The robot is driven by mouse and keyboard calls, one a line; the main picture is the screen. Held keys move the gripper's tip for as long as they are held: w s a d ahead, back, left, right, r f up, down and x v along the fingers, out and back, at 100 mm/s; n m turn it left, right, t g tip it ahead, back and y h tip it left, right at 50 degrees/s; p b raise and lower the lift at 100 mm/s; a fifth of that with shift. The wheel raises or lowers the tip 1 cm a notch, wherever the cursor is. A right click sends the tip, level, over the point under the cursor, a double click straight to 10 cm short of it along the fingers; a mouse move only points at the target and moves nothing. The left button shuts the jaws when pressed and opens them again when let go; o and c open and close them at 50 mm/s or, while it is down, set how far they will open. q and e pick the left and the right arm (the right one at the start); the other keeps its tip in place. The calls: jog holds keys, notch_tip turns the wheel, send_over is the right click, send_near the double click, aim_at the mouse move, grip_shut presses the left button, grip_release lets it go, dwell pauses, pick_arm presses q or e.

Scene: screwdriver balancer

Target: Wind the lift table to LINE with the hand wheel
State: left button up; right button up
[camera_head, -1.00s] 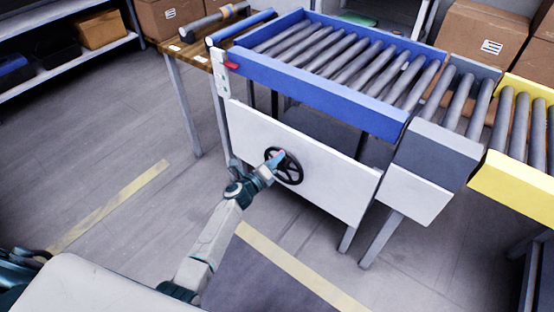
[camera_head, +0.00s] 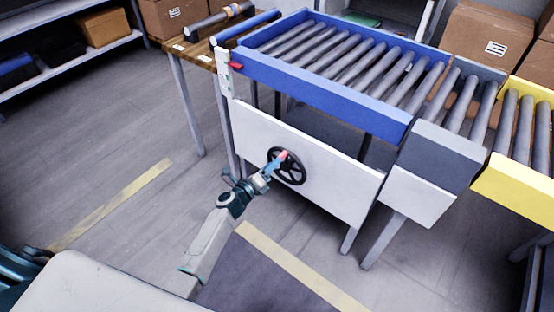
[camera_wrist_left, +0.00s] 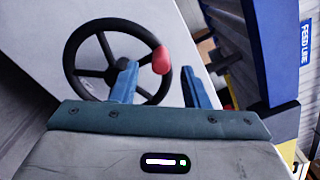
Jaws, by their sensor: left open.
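The lift table is a blue-framed roller bed (camera_head: 330,88) on legs, with a white panel (camera_head: 340,187) on its front. The black hand wheel (camera_head: 290,178) is mounted on that panel, and it shows in the left wrist view (camera_wrist_left: 72,48) with its red knob (camera_wrist_left: 161,60) at the rim's right side. My left gripper (camera_head: 276,160) is at the wheel's left part. A red pointer (camera_head: 236,66) sits at the table's left post. My right gripper is out of view.
A grey roller section (camera_head: 442,146) and a yellow one (camera_head: 515,190) stand to the right. A wooden bench (camera_head: 198,52) with a tool on it is behind left. A blue "FEED LINE" sign (camera_wrist_left: 306,43) shows at right.

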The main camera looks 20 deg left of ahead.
pick_arm(q)
jog(key=v, duration=0.6)
jog(key=shift+s, duration=0.3)
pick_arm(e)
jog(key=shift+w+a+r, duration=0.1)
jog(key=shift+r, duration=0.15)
pick_arm(q)
jog(key=shift+a, duration=0.1)
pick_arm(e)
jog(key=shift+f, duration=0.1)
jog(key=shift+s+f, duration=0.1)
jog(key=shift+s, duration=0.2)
